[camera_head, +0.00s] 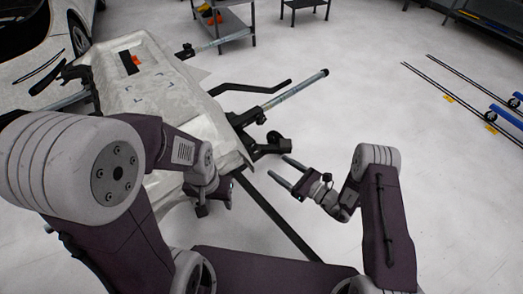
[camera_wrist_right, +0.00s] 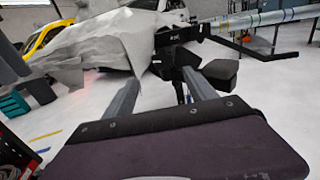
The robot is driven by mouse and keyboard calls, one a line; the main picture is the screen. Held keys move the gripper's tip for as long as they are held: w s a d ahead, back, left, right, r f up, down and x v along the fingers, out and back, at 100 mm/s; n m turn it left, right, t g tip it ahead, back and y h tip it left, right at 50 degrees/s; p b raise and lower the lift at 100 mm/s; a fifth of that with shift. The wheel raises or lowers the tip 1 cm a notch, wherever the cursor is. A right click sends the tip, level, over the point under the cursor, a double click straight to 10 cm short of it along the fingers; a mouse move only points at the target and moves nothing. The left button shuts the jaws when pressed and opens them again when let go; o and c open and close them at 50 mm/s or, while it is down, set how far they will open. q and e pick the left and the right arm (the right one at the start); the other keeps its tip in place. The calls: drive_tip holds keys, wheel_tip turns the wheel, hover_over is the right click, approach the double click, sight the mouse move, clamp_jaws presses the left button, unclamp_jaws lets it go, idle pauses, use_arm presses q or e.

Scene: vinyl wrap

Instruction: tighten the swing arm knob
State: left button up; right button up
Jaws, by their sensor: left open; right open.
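The swing arm knob (camera_head: 276,139) is a dark, lobed knob at the end of a black bracket, to the right of the wrapped panel. In the right wrist view the knob (camera_wrist_right: 221,72) shows just beyond and right of the right fingertips. My right gripper (camera_head: 279,168) is open, its two fingers pointing left and up toward the bracket. In the right wrist view the space between its fingertips (camera_wrist_right: 160,76) holds nothing, and the fingers look apart from the knob. My left gripper (camera_head: 214,207) is low beside the panel, open and partly hidden by its own wrist.
The panel (camera_head: 150,85) lies under pale wrap on a stand with black arms and a metal tube (camera_head: 295,90) jutting right. A black bar (camera_head: 275,215) runs along the floor between my grippers. A car (camera_head: 30,40) stands at the left.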

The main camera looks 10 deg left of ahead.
sight(258, 151)
drive_tip(key=shift+m+t+h, duration=0.5)
drive_tip(key=shift+m+t, duration=0.1)
drive_tip(key=shift+t, duration=0.1)
drive_tip(key=x, duration=1)
drive_tip(key=shift+s+a, duration=0.15)
drive_tip(key=shift+a, duration=0.15)
drive_tip(key=shift+w+a, duration=0.25)
